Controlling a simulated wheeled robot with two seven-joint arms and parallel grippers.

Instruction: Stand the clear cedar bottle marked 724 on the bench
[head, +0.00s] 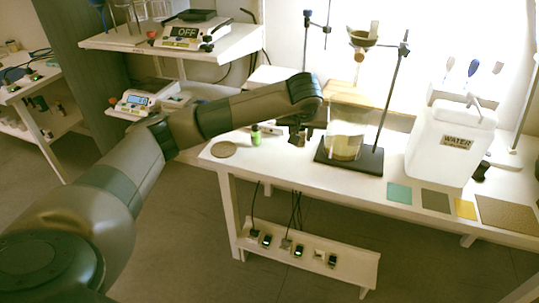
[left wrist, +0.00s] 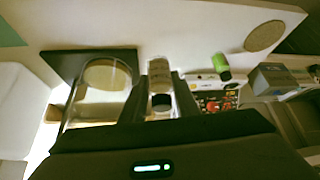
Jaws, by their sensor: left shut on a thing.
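My left gripper (head: 299,132) comes down over the white bench (head: 285,165), between a green bottle (head: 256,136) and the glass beaker on the black stand base. In the left wrist view my left gripper (left wrist: 160,108) is shut on a clear bottle (left wrist: 160,72) with a pale label and a dark cap. The label is too small to read. In the head view the held bottle is mostly hidden by my gripper, and I cannot tell whether its base touches the bench. The green bottle also shows in the left wrist view (left wrist: 221,66). My right gripper is not in view.
A glass beaker (head: 346,135) stands close on the right, on a black stand base (head: 345,162). A round cork mat (head: 223,149) lies at the left. A white water container (head: 448,145) and coloured squares are farther right. The bench front between mat and stand is clear.

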